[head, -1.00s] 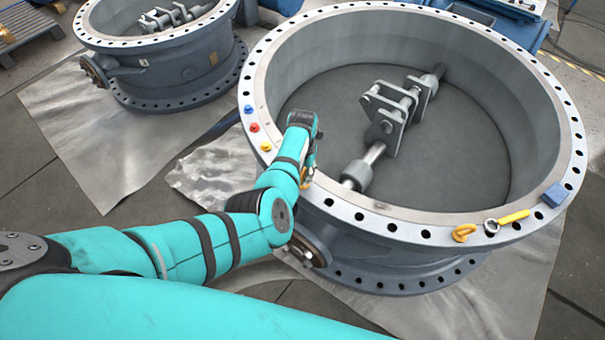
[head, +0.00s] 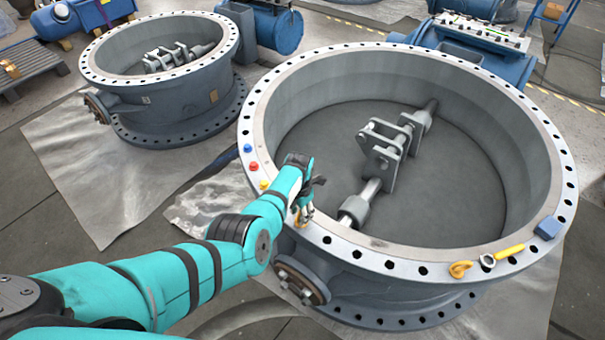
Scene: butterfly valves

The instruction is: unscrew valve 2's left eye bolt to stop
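The large near valve (head: 545,150) is an open grey ring with a pale bolt-holed flange. A yellow-orange eye bolt (head: 298,218) shows partly at the near-left of its flange, mostly hidden by my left gripper (head: 305,211). The gripper points down at it from above, with its fingers around or beside the bolt; I cannot tell which, nor whether they are shut. A second yellow eye bolt (head: 459,269) stands on the flange at the front right. My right gripper is not in view.
A yellow-handled wrench (head: 508,253) and a blue block (head: 548,228) lie on the right flange. Blue (head: 247,148), red (head: 254,166) and yellow (head: 264,184) caps sit on the left flange. A smaller valve (head: 160,100) stands at the back left.

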